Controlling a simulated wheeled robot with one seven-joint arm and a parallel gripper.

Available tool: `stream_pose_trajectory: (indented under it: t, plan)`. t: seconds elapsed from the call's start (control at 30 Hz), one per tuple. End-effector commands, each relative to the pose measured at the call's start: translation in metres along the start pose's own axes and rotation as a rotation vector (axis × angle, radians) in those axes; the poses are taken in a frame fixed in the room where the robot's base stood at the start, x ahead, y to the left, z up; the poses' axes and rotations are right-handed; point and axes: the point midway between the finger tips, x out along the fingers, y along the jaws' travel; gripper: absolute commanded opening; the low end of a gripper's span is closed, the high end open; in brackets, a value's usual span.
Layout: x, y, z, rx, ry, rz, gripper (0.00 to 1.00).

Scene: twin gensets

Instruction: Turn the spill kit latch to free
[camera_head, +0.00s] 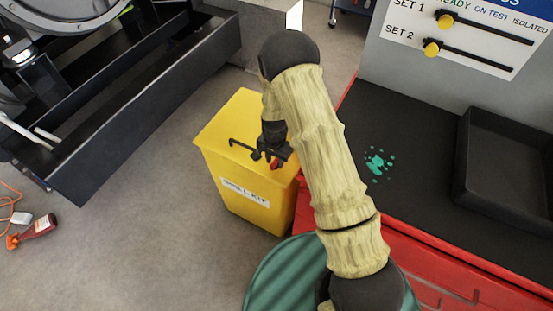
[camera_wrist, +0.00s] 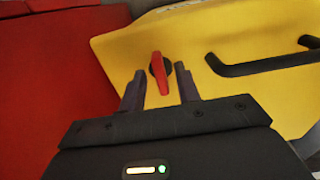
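The spill kit (camera_head: 235,195) is a yellow bin with a white label on its front, left of the red cabinet in the head view. Its yellow lid (camera_wrist: 225,50) fills the right of the wrist view. The latch (camera_wrist: 158,72) is a small red knob on a dark round base on the lid; in the head view a bit of red (camera_head: 276,162) shows below my gripper. My gripper (camera_wrist: 159,82) is open, its fingertips on either side of the red knob with gaps visible. I cannot tell how deep the fingers reach. My arm hides part of the bin in the head view.
A black bar handle (camera_head: 243,146) lies across the lid, close to my gripper. A red cabinet (camera_head: 425,265) with a black top stands to the right. A dark metal frame (camera_head: 150,95) is at the left.

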Motion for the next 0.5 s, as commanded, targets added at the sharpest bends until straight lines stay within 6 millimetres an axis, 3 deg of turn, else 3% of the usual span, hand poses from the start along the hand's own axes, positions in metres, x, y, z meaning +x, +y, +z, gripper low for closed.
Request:
stream_pose_trajectory:
  t: [0.03, 0.2, 0.5]
  plan:
    - [-0.0002, 0.0000, 0.0000, 0.000, 0.000, 0.000, 0.29]
    - [-0.0003, 0.0001, -0.0001, 0.000, 0.000, 0.000, 0.00]
    - [-0.0003, 0.0030, -0.0023, -0.006, 0.000, 0.002, 0.00]
